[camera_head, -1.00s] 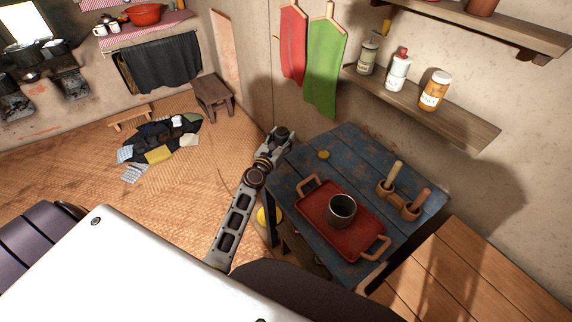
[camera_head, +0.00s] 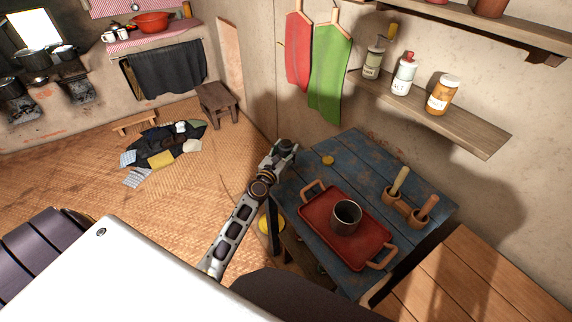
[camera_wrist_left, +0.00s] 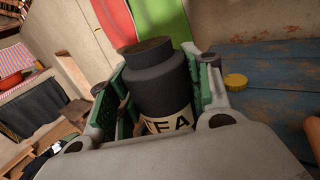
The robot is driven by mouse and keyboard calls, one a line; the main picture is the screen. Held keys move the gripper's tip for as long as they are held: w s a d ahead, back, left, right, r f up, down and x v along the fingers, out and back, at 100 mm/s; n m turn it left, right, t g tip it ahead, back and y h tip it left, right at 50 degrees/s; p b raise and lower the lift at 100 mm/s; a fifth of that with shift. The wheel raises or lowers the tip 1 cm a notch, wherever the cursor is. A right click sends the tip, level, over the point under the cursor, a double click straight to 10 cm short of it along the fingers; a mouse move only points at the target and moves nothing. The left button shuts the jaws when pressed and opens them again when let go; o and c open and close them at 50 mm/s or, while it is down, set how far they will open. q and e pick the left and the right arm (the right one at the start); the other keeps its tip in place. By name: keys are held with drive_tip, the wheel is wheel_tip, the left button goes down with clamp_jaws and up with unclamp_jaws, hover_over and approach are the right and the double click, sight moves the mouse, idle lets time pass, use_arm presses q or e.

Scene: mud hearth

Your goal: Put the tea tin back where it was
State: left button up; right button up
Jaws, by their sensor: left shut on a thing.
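The tea tin (camera_wrist_left: 160,85) is a dark, rounded container with a brownish top and a pale label whose visible letters read "EA". In the left wrist view it stands between the green-padded fingers of my left gripper (camera_wrist_left: 157,78), which is shut on it. In the head view my left gripper (camera_head: 284,148) is beside the far left corner of the blue table (camera_head: 350,155). The tin is not clearly visible there. The wall shelf (camera_head: 480,137) bears a greyish bottle (camera_head: 372,63), a salt container (camera_head: 402,79) and an orange jar (camera_head: 440,98). My right gripper is not in view.
A red tray (camera_head: 330,210) with a metal cup (camera_head: 346,217) is on the blue table. Red (camera_head: 298,45) and green (camera_head: 329,75) cloths hang behind.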

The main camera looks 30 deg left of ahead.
use_arm(q)
drive_tip(key=shift+f+b, duration=0.35)
drive_tip(key=shift+f, duration=0.5)
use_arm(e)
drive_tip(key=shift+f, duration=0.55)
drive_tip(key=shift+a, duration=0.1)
use_arm(q)
drive_tip(key=shift+f+b, duration=0.75)
drive_tip(key=shift+f, duration=0.35)
drive_tip(key=shift+f+b, duration=0.35)
drive_tip(key=shift+f, duration=0.7)
drive_tip(key=o, duration=1.1)
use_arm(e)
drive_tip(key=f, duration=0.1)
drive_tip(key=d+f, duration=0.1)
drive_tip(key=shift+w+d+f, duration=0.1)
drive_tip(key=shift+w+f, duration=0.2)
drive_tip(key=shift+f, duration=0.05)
